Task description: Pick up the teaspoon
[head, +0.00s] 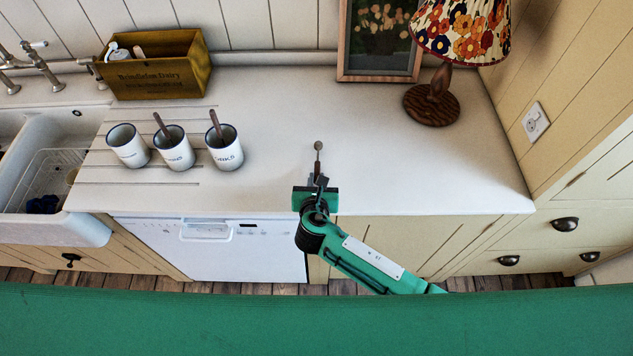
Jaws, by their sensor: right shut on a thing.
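My right gripper (318,180) is shut on the teaspoon's near end, at the front edge of the worktop. I cannot tell whether the spoon still touches the surface. My left gripper is not in view.
Three white mugs (174,150) stand in a row on the left, two with brown handles sticking out. Behind are a yellow wooden box (160,80), a framed picture (375,75) and a floral lamp (434,100). A sink (75,230) lies far left. The right worktop is clear.

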